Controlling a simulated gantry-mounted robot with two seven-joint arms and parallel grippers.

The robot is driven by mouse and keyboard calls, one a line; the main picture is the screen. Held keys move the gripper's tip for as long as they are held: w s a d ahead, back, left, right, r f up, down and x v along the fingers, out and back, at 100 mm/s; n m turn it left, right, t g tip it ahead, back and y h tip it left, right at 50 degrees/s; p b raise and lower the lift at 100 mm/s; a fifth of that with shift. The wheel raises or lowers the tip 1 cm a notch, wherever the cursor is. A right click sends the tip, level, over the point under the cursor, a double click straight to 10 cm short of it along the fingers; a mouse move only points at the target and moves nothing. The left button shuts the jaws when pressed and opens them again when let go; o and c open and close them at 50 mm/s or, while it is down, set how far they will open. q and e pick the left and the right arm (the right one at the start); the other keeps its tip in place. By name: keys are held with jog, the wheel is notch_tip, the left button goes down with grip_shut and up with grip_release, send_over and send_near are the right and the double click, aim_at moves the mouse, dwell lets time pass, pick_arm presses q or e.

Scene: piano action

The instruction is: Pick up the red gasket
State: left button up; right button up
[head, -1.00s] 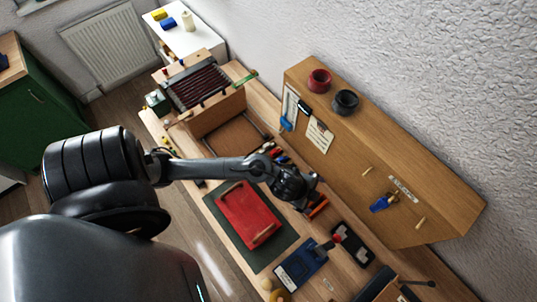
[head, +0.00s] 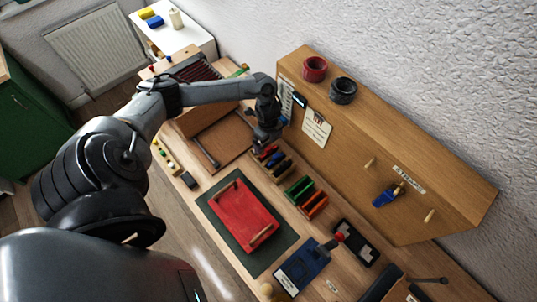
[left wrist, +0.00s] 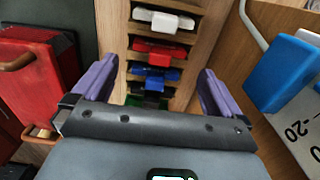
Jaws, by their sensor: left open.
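A small red piece (left wrist: 158,48), likely the red gasket, lies in a wooden slotted rack (left wrist: 112,30) between a white piece (left wrist: 162,20) and a blue piece (left wrist: 155,72). In the head view the red piece (head: 266,152) is small beside my gripper. My left gripper (left wrist: 159,70) is open, with its purple fingers on either side of the rack in the picture. Nothing is between the fingers that I can tell is held. In the head view the left gripper (head: 266,138) is over the rack's far end, its fingertips hard to make out. My right gripper is not in view.
A red tray (head: 245,215) lies on a dark green mat (head: 222,213). Green (head: 299,189) and orange (head: 314,204) bins stand beside the rack. The tall wooden cabinet (head: 350,140) rises close behind. A blue object (left wrist: 283,72) hangs at right in the wrist view.

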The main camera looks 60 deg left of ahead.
aim_at(268, 147)
pick_arm(q)
jog(key=shift+f, duration=3.15)
jog(key=c, duration=0.8)
jog(key=shift+r, duration=0.15)
